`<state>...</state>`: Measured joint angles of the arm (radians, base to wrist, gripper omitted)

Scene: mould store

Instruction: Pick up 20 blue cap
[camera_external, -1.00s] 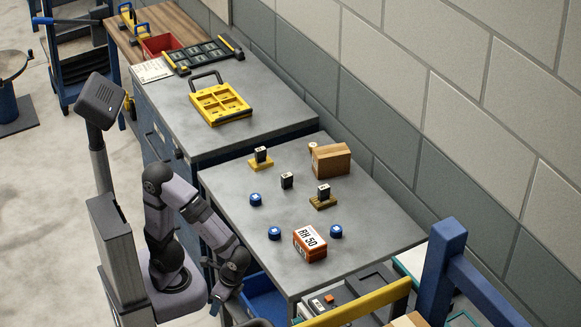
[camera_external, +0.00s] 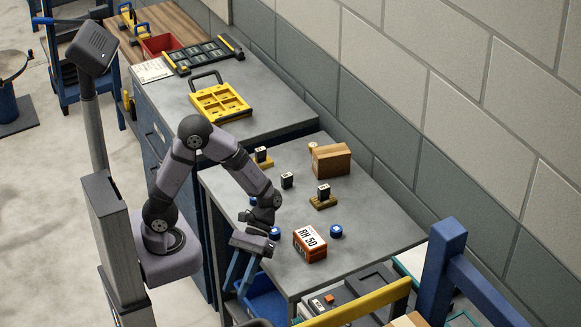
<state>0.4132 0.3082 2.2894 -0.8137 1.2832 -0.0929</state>
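Three round blue caps are on the grey table (camera_external: 375,215). One blue cap (camera_external: 336,231) stands clear to the right of the orange-red box. A second blue cap (camera_external: 275,232) shows just right of my arm's wrist. My gripper (camera_external: 237,288) points down near the table's front-left edge, left of and below the caps in the picture. Its two blue fingers are apart with nothing seen between them.
An orange-red box marked RH 50 (camera_external: 310,244) stands between the caps. Small black blocks, two on yellowish bases, and a brown box (camera_external: 331,160) stand farther back. A yellow tray (camera_external: 220,103) lies on the other bench. A blue bin (camera_external: 267,300) is below the table edge.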

